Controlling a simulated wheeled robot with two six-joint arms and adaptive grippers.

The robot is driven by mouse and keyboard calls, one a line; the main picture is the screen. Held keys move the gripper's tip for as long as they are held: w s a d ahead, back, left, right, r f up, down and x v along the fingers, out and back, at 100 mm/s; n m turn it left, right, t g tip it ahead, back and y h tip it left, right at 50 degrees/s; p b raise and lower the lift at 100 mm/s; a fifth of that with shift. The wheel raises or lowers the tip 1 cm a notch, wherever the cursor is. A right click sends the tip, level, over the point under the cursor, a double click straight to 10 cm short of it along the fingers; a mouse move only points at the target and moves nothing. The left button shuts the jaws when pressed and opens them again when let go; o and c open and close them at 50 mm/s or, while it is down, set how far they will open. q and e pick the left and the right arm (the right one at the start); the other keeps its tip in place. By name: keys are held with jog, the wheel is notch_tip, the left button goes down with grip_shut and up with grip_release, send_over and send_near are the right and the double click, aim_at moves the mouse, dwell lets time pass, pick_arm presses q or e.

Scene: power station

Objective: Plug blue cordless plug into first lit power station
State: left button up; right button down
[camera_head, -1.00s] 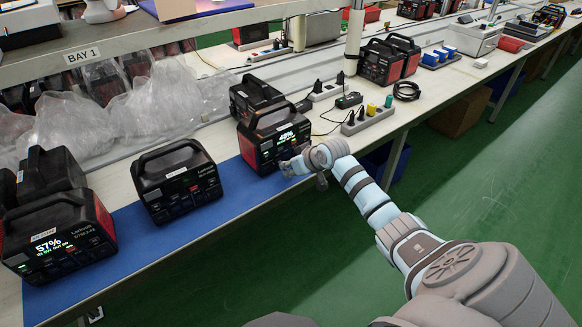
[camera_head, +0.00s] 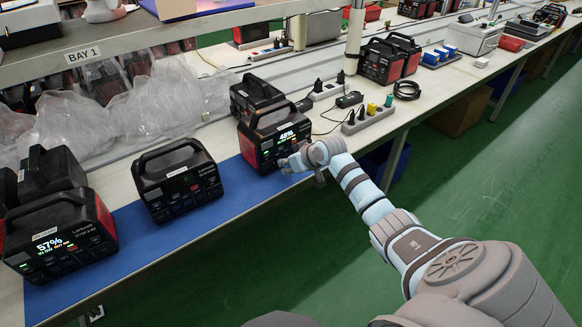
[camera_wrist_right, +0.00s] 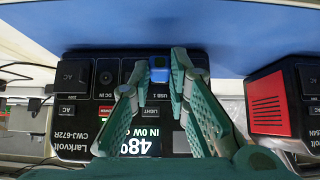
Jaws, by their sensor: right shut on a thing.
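The lit power station (camera_head: 282,138) reading 48% stands on the blue mat. It fills the right wrist view (camera_wrist_right: 75,130), upside down. My right gripper (camera_head: 289,165) is at its front face, low on the side nearest me. In the right wrist view my right gripper (camera_wrist_right: 160,72) is shut on the small blue plug (camera_wrist_right: 158,62), which lies before the station's socket row. I cannot tell whether the plug touches the station. The plug is not discernible in the head view. Another lit power station (camera_head: 62,240) reads 57% at left. My left gripper is not in view.
An unlit power station (camera_head: 178,182) stands between the two lit ones; it also shows in the right wrist view (camera_wrist_right: 280,100). A power strip (camera_head: 368,118) with plugs lies to the right. The blue mat (camera_head: 215,210) is bare between the stations. Crumpled plastic lies behind.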

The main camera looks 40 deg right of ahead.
jog(key=shift+w, duration=0.25)
dwell(0.5)
jog(key=c, duration=1.4)
grip_release()
jog(key=shift+c, duration=0.2)
jog(key=shift+s+r, duration=0.15)
jog(key=shift+r, duration=0.05)
jog(key=v, duration=1.1)
jog(key=shift+s, duration=0.2)
jog(key=shift+r, duration=0.15)
